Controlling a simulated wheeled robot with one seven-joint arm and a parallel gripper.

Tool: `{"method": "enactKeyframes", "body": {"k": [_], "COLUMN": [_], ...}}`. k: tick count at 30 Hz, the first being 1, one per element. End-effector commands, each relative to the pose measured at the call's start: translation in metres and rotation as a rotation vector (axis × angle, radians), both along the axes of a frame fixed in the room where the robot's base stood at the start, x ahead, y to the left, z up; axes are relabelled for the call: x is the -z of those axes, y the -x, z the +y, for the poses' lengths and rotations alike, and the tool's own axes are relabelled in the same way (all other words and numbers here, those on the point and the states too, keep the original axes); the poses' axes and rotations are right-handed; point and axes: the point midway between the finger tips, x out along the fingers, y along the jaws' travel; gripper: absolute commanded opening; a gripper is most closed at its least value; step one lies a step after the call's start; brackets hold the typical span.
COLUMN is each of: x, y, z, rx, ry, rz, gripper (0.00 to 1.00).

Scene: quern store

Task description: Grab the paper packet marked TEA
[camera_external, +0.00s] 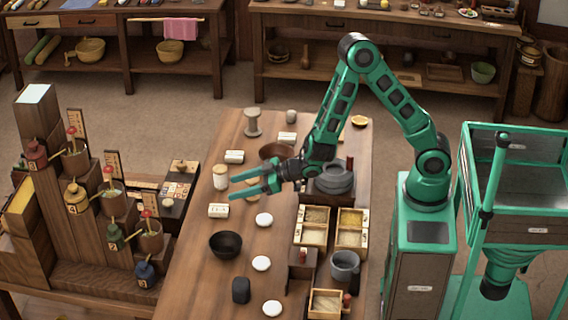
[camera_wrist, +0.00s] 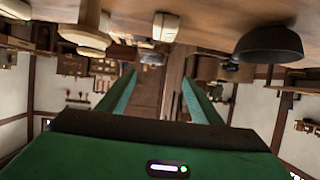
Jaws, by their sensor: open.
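Several small white packets lie on the wooden table: one (camera_external: 218,210) left of my gripper, one (camera_external: 234,156) farther back and one (camera_external: 287,138) near the back. Their print is too small to read, so I cannot tell which is marked TEA. My gripper (camera_external: 233,187) is open and empty, pointing left above the table, just right of the nearest packet and the cream jar (camera_external: 220,178). In the wrist view, which is upside down, a white packet (camera_wrist: 165,27) shows beyond and between the open fingers (camera_wrist: 160,77), apart from them.
A dark bowl (camera_external: 226,245) stands nearer the camera; it also shows in the wrist view (camera_wrist: 270,44). White discs (camera_external: 264,219) lie along the table (camera_external: 190,270). Divided wooden boxes (camera_external: 313,226) and a grey mug (camera_external: 345,267) stand at right. A stepped wooden rack (camera_external: 75,240) stands left.

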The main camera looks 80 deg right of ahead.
Motion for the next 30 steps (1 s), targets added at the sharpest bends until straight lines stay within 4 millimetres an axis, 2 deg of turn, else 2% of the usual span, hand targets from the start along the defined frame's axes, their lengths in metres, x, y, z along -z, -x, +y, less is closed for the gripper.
{"method": "enactKeyframes", "body": {"k": [1, 12, 23, 28, 30], "x": [0.008, 0.042, 0.062, 0.084, 0.088], "y": [0.0, 0.0, -0.001, 0.0, -0.01], "z": [0.0, -0.001, -0.001, -0.001, -0.001], "rx": [-0.001, 0.0, 0.0, 0.0, 0.005], "ry": [0.0, -0.001, 0.0, -0.001, -0.001], "rz": [0.002, 0.001, 0.0, 0.002, -0.002], "gripper": [0.59, 0.59, 0.59, 0.59, 0.59]}}
